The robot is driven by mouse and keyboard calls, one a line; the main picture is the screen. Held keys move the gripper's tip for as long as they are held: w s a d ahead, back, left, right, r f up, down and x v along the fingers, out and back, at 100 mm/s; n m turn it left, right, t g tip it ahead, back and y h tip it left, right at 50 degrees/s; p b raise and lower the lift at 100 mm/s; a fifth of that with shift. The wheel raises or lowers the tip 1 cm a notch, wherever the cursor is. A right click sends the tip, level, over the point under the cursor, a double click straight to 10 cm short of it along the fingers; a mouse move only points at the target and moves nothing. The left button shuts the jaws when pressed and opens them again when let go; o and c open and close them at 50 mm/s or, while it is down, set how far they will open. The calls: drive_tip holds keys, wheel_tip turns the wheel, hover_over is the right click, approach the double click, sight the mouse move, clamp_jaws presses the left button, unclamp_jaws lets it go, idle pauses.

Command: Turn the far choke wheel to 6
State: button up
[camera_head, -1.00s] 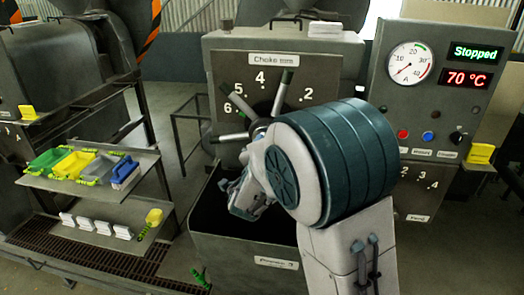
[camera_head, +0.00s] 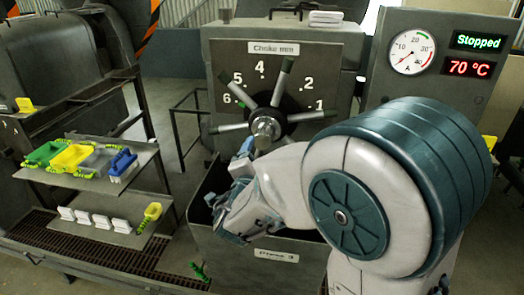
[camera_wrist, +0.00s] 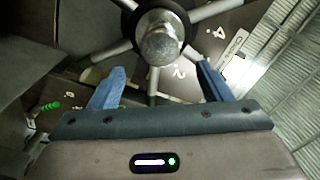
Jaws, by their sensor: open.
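The choke wheel (camera_head: 266,127) is on the grey panel marked "Choke mm", with a round metal hub and several pale spokes. One spoke with a dark green tip points up and right, between 4 and 2. Another points up-left close to the 6 (camera_head: 227,99). My gripper (camera_head: 240,160) is below and left of the hub in the head view. In the wrist view, my gripper (camera_wrist: 160,84) is open with its blue fingers apart. The hub (camera_wrist: 160,42) is beyond them, and a spoke (camera_wrist: 152,85) shows between the fingers. Contact cannot be told.
A panel at right has a dial gauge (camera_head: 411,51) and a "Stopped" display (camera_head: 478,41). A dark bin (camera_head: 250,252) stands below the wheel. Shelves at left hold colored trays (camera_head: 70,157) and white blocks (camera_head: 100,220). My arm hides the lower right.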

drive_tip(key=v, duration=0.5)
drive_tip(key=shift+s+b, duration=0.1)
drive_tip(key=shift+b, duration=0.2)
drive_tip(key=s+d+f+m+g+h+b, duration=0.1)
drive_tip(key=s+d+f+m+g+h, duration=0.15)
drive_tip(key=d+m, duration=0.45)
drive_tip(key=s+d+f+m+g+h, duration=0.1)
drive_tip(key=s+d+m+g, duration=0.3)
drive_tip(key=m, duration=0.6)
drive_tip(key=s+d+f+m+g+h+b, duration=0.1)
drive_tip(key=s+d+f+m+g+h, duration=0.1)
drive_tip(key=d+m+g, duration=0.4)
drive_tip(key=s+a+f+m+y, duration=0.1)
drive_tip(key=s+m+y, duration=0.2)
drive_tip(key=m, duration=0.8)
drive_tip(key=s+a+f+m+y+b, duration=0.1)
drive_tip(key=s+m+y, duration=0.2)
drive_tip(key=m, duration=0.8)
drive_tip(key=s+a+f+m+g+y, duration=0.1)
drive_tip(key=s+m+y, duration=0.3)
drive_tip(key=m, duration=0.7)
drive_tip(key=shift+s+a+f+m, duration=0.2)
drive_tip(key=shift+s+a+m, duration=0.1)
drive_tip(key=shift+m, duration=0.1)
